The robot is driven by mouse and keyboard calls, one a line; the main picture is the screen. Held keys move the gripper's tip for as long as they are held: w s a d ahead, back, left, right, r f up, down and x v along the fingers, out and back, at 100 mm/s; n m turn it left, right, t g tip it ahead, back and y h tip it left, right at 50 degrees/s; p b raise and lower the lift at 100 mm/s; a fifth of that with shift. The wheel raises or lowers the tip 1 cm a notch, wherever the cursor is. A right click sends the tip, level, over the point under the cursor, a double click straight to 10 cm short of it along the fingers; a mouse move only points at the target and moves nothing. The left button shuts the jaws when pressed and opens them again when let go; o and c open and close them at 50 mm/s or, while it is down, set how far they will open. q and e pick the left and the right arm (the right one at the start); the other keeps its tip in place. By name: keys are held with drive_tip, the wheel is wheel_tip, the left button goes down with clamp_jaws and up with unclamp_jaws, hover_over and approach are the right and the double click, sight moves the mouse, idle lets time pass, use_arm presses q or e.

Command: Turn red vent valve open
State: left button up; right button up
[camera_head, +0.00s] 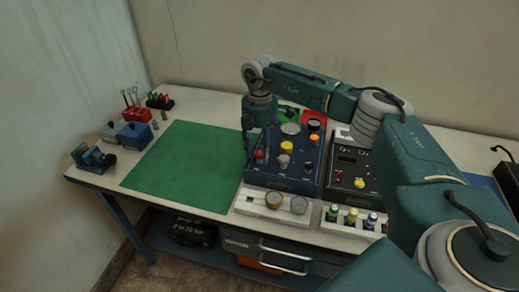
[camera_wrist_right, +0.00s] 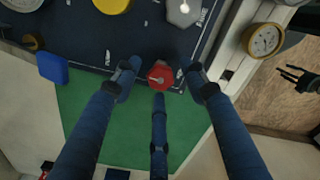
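The red valve knob (camera_head: 259,156) is on the left front part of the dark blue panel (camera_head: 296,187), right of the green mat. In the right wrist view the red knob (camera_wrist_right: 160,75) has a light pointer mark. My right gripper (camera_head: 248,132) reaches over the panel from the right, close to the red knob. In the wrist view the right gripper's fingers (camera_wrist_right: 160,80) are spread around the knob, two at its sides with visible gaps and one below. Contact with the third finger is unclear. A small dark fingered shape (camera_wrist_right: 297,79) at the right may be my left gripper.
A yellow knob (camera_head: 287,147), a grey knob (camera_head: 283,161) and an orange knob (camera_head: 314,139) are close by on the panel. A gauge block (camera_head: 246,208) stands in front. A black box (camera_head: 347,180) is at right. The green mat (camera_head: 185,165) is clear.

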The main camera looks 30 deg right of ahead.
drive_tip(key=c, duration=0.4)
clamp_jaws()
drive_tip(key=shift+n, duration=0.4)
drive_tip(key=shift+r+n, duration=0.1)
drive_tip(key=shift+n, duration=0.5)
drive_tip(key=n, duration=0.5)
drive_tip(key=shift+w+b, duration=0.1)
drive_tip(key=shift+b, duration=0.3)
drive_tip(key=n, duration=0.5)
drive_tip(key=shift+n+b, duration=0.3)
drive_tip(key=shift+b, duration=0.05)
drive_tip(key=n, duration=0.5)
drive_tip(key=shift+r+b, duration=0.1)
drive_tip(key=shift+b, duration=0.25)
use_arm(q)
drive_tip(key=f, duration=0.3)
drive_tip(key=shift+s+b, duration=0.3)
drive_tip(key=shift+s, duration=0.05)
use_arm(e)
drive_tip(key=n, duration=0.6)
drive_tip(key=shift+n, duration=0.3)
